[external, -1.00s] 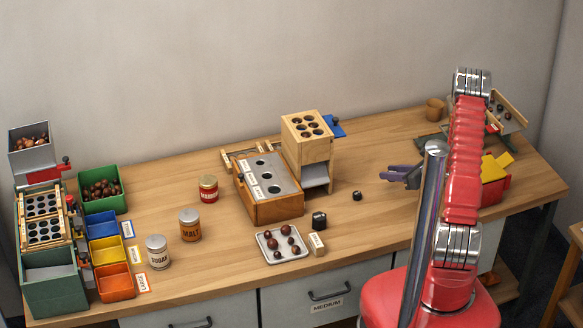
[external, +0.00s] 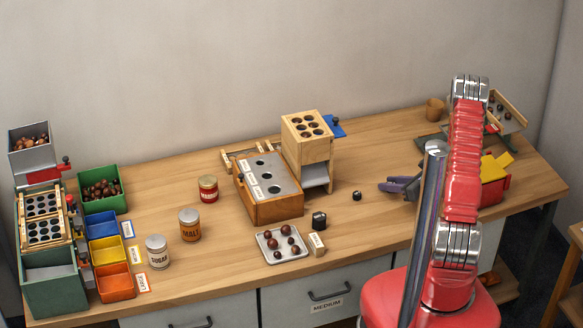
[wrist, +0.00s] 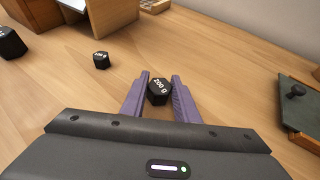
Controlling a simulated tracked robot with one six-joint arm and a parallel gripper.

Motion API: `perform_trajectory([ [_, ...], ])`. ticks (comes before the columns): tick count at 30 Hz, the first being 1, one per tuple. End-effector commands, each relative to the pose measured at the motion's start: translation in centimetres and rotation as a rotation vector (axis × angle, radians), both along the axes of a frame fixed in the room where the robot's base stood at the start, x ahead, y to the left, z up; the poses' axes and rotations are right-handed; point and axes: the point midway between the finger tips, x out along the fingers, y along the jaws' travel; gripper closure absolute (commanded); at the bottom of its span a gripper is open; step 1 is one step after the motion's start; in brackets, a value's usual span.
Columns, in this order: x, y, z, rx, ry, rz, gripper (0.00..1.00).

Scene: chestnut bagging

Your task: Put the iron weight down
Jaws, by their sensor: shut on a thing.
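A black iron weight marked 200 g (wrist: 159,92) sits between the purple fingers of my gripper (wrist: 160,77) in the wrist view. The gripper is shut on it. In the external view my gripper (external: 388,186) is low over the right part of the wooden table (external: 362,232), partly hidden by my arm. The held weight cannot be made out there. I cannot tell whether its underside touches the table.
A small black weight (external: 357,196) stands left of my gripper, and a larger one (external: 319,220) farther left. A red box with yellow (external: 494,180) is at the right. Bare table surrounds the gripper.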

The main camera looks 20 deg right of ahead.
Motion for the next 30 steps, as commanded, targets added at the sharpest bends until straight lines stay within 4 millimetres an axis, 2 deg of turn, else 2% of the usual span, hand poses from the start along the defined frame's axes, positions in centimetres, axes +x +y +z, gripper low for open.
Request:
perform_trajectory([
  [8, 0.03, -0.01, -0.14, 0.0, -0.001, 0.0, 1.0],
  [9, 0.01, 0.0, -0.12, -0.001, 0.0, 0.0, 0.7],
  [16, 0.02, 0.0, -0.11, -0.001, 0.0, 0.0, 0.54],
  [26, 0.01, -0.01, 0.09, -0.001, 0.0, 0.0, 0.54],
  [30, -0.82, -0.53, 0.57, -0.001, -0.001, 0.0, 0.54],
])
